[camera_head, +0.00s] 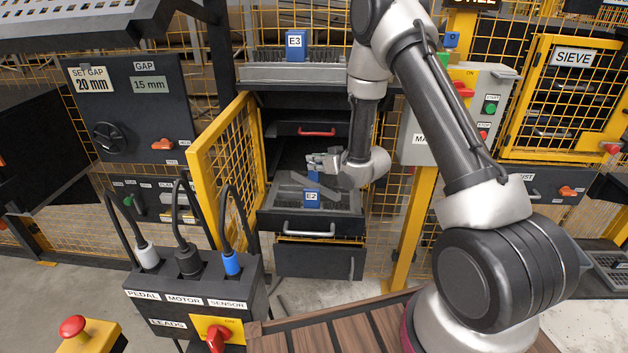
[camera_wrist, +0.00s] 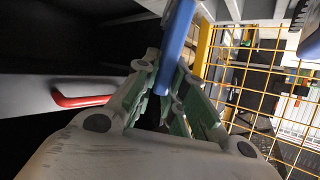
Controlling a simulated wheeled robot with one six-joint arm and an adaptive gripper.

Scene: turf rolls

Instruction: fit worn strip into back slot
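My gripper (camera_head: 318,162) is inside the open cabinet, above a pulled-out tray (camera_head: 338,202). In the wrist view my gripper's fingers (camera_wrist: 168,105) are closed around a blue handle (camera_wrist: 176,45). A grey strip (camera_head: 300,183) lies tilted under the gripper, over the tray; I cannot tell for certain whether it is joined to the blue handle. A blue block marked E2 (camera_head: 312,196) is at the tray's front. Which strip is worn cannot be read, and the back slot is hidden.
A drawer with a red handle (camera_head: 317,132) is behind the gripper; this handle also shows in the wrist view (camera_wrist: 80,99). A yellow mesh door (camera_head: 222,165) stands open at left. A block marked E3 (camera_head: 296,45) is on a rack above. A yellow post (camera_head: 410,235) stands at right.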

